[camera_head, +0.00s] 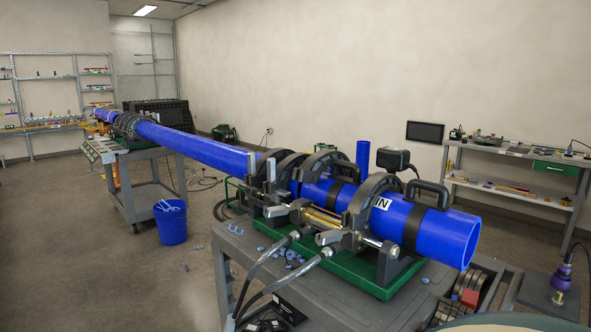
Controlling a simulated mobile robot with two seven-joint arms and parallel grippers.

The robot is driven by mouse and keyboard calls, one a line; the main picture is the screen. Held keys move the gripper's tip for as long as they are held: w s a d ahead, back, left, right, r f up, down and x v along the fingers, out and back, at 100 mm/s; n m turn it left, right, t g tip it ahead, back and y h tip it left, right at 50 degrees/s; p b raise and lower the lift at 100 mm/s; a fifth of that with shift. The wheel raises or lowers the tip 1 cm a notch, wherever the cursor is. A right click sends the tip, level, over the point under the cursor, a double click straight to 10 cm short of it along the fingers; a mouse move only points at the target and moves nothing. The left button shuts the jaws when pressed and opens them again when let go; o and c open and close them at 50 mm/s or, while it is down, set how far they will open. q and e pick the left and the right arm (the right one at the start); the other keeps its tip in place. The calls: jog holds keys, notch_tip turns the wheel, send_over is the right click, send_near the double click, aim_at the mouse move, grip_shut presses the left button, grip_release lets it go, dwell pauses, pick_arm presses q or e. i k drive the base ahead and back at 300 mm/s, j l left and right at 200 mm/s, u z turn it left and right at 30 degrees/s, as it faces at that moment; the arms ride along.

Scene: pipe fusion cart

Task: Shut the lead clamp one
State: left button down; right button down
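A blue pipe (437,232) with a white label reading "IN" lies in the fusion machine on the cart. Black ring clamps sit around the pipes: a right one (372,191), a middle one (325,158) and a left one (283,163). Metal clamp posts (271,171) stand upright beside the left clamp. Grey handles or nuts (329,237) show on the near side. I cannot tell which clamp is lead clamp one, nor whether each is fully shut. Neither of my grippers is in view.
The cart (330,300) carries a green machine base (384,289), hoses (268,262) and blue shavings. A long blue pipe (205,148) runs back to a second cart (125,189). A blue bucket (172,226) stands on the floor. A workbench (520,157) stands at right.

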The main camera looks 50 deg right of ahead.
aim_at(310, 171)
jog(key=i+l, duration=0.15)
jog(key=i, duration=0.5)
jog(key=i+l, duration=0.15)
jog(key=i, duration=0.45)
jog(key=u, duration=7.35)
